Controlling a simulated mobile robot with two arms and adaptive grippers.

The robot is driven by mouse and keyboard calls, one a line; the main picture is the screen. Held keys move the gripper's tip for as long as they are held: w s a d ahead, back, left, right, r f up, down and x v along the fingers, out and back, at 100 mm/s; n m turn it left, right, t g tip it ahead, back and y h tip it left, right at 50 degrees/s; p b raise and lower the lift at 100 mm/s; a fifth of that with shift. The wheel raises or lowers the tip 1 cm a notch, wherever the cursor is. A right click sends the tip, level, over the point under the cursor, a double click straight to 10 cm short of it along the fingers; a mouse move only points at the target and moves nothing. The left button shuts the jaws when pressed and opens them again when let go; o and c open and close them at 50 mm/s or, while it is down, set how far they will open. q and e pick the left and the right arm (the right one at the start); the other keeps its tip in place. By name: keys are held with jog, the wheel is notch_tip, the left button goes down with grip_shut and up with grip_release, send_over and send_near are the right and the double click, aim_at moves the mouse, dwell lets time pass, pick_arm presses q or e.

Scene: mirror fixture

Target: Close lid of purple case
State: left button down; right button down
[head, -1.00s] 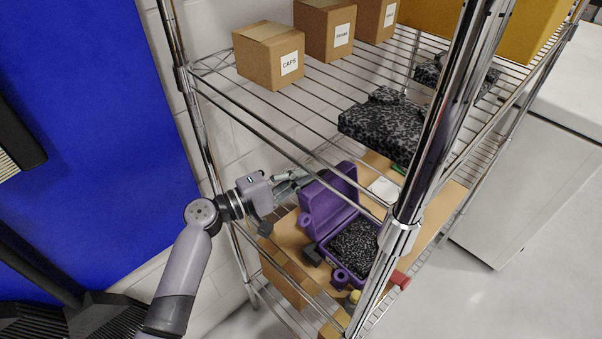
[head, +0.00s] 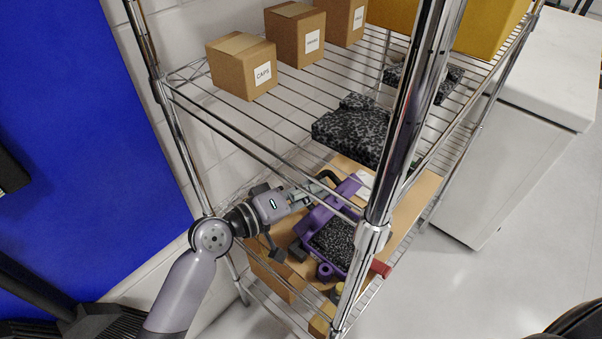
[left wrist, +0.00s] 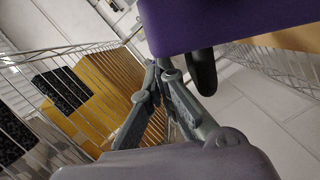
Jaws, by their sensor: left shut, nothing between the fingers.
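The purple case (head: 325,271) sits on the lower shelf, its base lined with black speckled foam (head: 333,241). Its purple lid (head: 348,188) is raised at the back of the base, open and tilted, partly hidden by the shelf rail. My left gripper (head: 322,184) reaches in from the left, its fingers beside and behind the lid. In the left wrist view the shut, empty fingers (left wrist: 165,72) are close to the lid (left wrist: 235,20); I cannot tell whether they touch. The right gripper is not in view.
A chrome post (head: 397,130) stands in front of the case. The upper shelf holds cardboard boxes (head: 240,70) and speckled foam (head: 350,130). A brown board (head: 412,200) lies under the case. A red object (head: 381,268) is at its right.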

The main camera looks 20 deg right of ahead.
pick_arm(q)
jog(key=s+d+m+p, duration=0.1)
jog(key=s+m, duration=0.1)
jog(key=s, duration=0.1)
jog(key=s+d+m+y+p, duration=0.1)
jog(key=shift+s+d+f+p, duration=0.15)
jog(key=shift+d+f+p, duration=0.05)
jog(key=shift+d+p, duration=0.1)
jog(key=s+d+f+m+t+y+p, duration=0.1)
jog(key=s+d+f+m+p, duration=0.1)
jog(key=s+d+f+m, duration=0.1)
jog(key=shift+s+d+f+m+p, duration=0.2)
jog(key=shift+s+f+m+p, duration=0.2)
jog(key=shift+s+f, duration=0.6)
jog(key=shift+s+r, duration=0.1)
jog(key=shift+s, duration=0.05)
